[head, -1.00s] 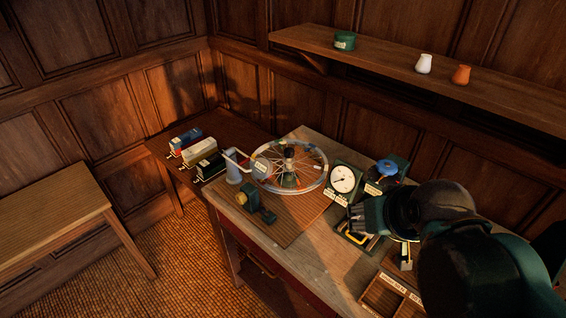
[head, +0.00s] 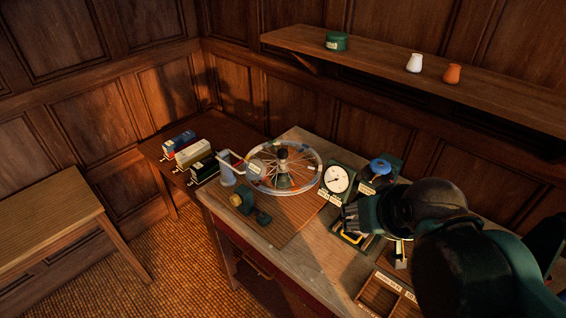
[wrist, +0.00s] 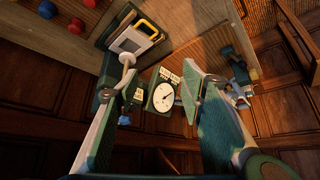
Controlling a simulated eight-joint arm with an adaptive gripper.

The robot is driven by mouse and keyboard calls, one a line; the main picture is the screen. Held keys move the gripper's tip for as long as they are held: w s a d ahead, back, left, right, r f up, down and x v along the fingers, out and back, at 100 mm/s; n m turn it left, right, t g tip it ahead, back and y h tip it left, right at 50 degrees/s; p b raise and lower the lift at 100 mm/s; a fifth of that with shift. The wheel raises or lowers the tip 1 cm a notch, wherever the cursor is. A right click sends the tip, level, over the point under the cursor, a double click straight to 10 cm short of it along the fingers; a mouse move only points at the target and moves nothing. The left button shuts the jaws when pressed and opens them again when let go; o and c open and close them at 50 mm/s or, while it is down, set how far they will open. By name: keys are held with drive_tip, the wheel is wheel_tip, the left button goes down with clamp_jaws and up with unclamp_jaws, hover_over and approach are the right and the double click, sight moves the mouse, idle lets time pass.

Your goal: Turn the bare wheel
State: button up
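The bare spoked wheel (head: 318,180) lies nearly flat on a stand on the bench in the head view, with a dark hub post at its middle. A pale crank-like arm (head: 232,163) with a small label stands at its left edge. My gripper (head: 350,217) is right of and nearer than the wheel, apart from it. In the wrist view my gripper (wrist: 158,85) has its two fingers spread wide with nothing between their pads. A dial gauge (head: 337,179) stands beside the wheel; it also shows beyond the fingers in the wrist view (wrist: 163,97). I cannot make out the wheel there.
A blue knob (head: 380,166) on a dark box is right of the gauge. A yellow-and-dark device (head: 241,200) sits before the wheel. A wooden tray (head: 378,296) lies at the bench front. Several small boxes (head: 186,147) stand on the left table. A shelf (head: 390,62) overhangs behind.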

drive_tip(key=shift+r, duration=0.1)
drive_tip(key=w+a+r+g+p, duration=0.25)
drive_tip(key=w+r, duration=0.35)
drive_tip(key=w, duration=0.4)
drive_tip(key=g+p, duration=0.5)
drive_tip(key=p, duration=0.3)
hover_over(283, 151)
drive_tip(key=shift+t, duration=0.25)
drive_tip(key=f, duration=0.7)
drive_tip(key=shift+s+d, duration=0.2)
drive_tip(key=shift+s, duration=0.05)
drive_tip(key=shift+w+a+f, duration=0.25)
drive_tip(key=shift+w+f, duration=0.1)
drive_tip(key=shift+f, duration=0.15)
drive_tip(key=shift+f, duration=3.9)
